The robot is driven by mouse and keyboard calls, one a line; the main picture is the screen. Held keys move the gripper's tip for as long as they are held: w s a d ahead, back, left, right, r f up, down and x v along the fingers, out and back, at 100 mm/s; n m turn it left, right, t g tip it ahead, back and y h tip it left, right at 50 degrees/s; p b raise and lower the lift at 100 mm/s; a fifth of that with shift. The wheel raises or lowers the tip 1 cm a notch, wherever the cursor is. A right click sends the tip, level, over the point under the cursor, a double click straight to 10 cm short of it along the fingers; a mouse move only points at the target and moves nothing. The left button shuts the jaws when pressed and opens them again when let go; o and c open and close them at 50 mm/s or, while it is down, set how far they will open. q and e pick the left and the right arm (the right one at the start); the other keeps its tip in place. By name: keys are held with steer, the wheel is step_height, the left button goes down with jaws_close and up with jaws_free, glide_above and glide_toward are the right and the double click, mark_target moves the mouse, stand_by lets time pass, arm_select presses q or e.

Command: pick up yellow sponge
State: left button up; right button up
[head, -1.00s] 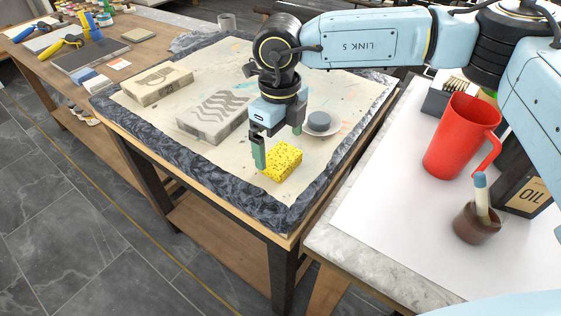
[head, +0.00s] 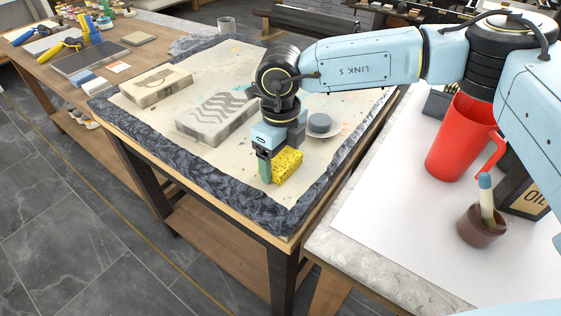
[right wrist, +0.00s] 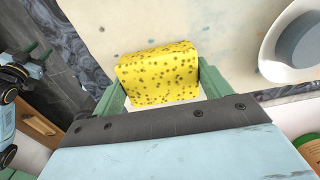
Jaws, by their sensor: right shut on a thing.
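The yellow sponge (head: 289,165) is a speckled block at the near part of the cloth-covered table, close to its front corner. In the right wrist view the sponge (right wrist: 159,74) sits between the two green fingers. My right gripper (head: 279,168) comes down on it from above and is shut on it, with one finger along its left side. The far finger is hidden in the head view. I cannot tell whether the sponge is clear of the cloth.
Two grey patterned stone blocks (head: 212,119) (head: 156,88) lie left of the gripper. A white dish (head: 322,132) with a grey round piece is close on the right. A red jug (head: 463,138) and a brown pot (head: 481,226) with a brush stand on the right table.

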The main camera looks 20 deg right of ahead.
mark_target(281, 157)
steer(key=shift+r, duration=0.3)
arm_select(q)
steer(key=s+a+f+p, duration=0.2)
steer(key=a+f, duration=0.1)
steer(key=f, duration=0.2)
arm_select(e)
step_height(281, 157, up, 10)
steer(key=shift+f, duration=0.25)
arm_select(q)
steer(key=shift+a, duration=0.1)
arm_select(e)
steer(key=o, duration=0.4)
steer(key=c, duration=0.3)
arm_select(q)
steer(key=shift+r, duration=0.1)
arm_select(e)
steer(key=shift+f, duration=0.1)
